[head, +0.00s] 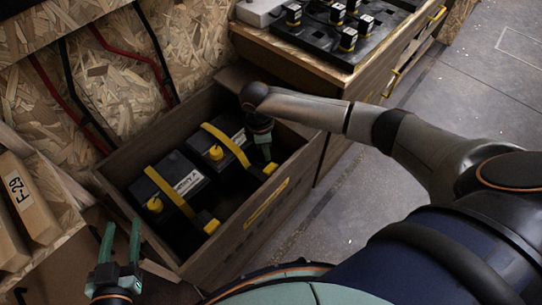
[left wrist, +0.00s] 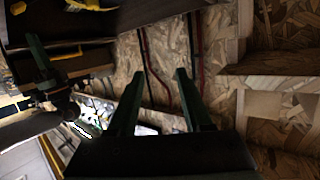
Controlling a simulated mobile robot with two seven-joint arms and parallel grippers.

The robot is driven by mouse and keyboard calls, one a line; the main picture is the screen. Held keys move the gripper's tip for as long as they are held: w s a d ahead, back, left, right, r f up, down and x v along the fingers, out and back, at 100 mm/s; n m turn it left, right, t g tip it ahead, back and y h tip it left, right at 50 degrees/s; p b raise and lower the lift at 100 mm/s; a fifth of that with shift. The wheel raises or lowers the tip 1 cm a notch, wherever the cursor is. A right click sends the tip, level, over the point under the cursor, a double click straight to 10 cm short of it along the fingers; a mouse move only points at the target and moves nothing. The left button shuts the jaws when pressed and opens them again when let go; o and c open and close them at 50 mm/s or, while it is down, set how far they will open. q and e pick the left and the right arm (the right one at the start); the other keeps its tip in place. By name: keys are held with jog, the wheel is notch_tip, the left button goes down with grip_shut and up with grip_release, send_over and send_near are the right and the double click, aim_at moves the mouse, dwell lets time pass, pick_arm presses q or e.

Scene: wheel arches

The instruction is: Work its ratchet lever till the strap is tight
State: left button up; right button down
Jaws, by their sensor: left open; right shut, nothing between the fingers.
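Two black batteries, a left one (head: 176,180) and a right one (head: 222,143), sit in a wooden box, each with a yellow strap, the left strap (head: 168,190) and the right strap (head: 225,143), across its top. Small dark blocks with yellow parts, a left one (head: 207,223) and a right one (head: 268,170), stand at the near strap ends; their lever positions are unclear. My right gripper (head: 266,155) is shut and empty, pointing down beside the right block; contact cannot be told. My left gripper (head: 121,235) is open and empty outside the box, also in the left wrist view (left wrist: 153,85).
The box's front wall (head: 258,215) carries a yellow handle. A bench (head: 300,52) with a black tray (head: 350,35) adjoins it behind right. Red and black cables hang on the chipboard wall (head: 110,90). Cartons (head: 30,200) stand at left. The floor at right is clear.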

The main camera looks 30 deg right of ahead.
aim_at(270, 168)
notch_tip(270, 168, down, 2)
jog(key=shift+d+b, duration=0.1)
jog(key=shift+b, duration=1.05)
jog(key=shift+f+b, duration=0.45)
jog(key=shift+b, duration=0.15)
jog(key=shift+s+d+f+b, duration=0.1)
jog(key=shift+d+f+b, duration=0.05)
jog(key=shift+f+b, duration=0.85)
pick_arm(q)
jog(key=s+r+m+t+h, duration=0.2)
jog(key=r+m+h, duration=0.1)
jog(key=r, duration=0.4)
jog(key=s+d+r+m+t+h, duration=0.1)
jog(key=s+r+m+t+h, duration=0.1)
jog(key=r, duration=0.6)
jog(key=s+d+r+m+t+h, duration=0.1)
jog(key=s+r+m+t+h, duration=0.1)
jog(key=r+h, duration=0.4)
jog(key=shift+r+m+t+b, duration=0.35)
jog(key=shift+r+m+t, duration=0.5)
jog(key=shift+r, duration=0.25)
pick_arm(e)
jog(key=shift+f, duration=0.1)
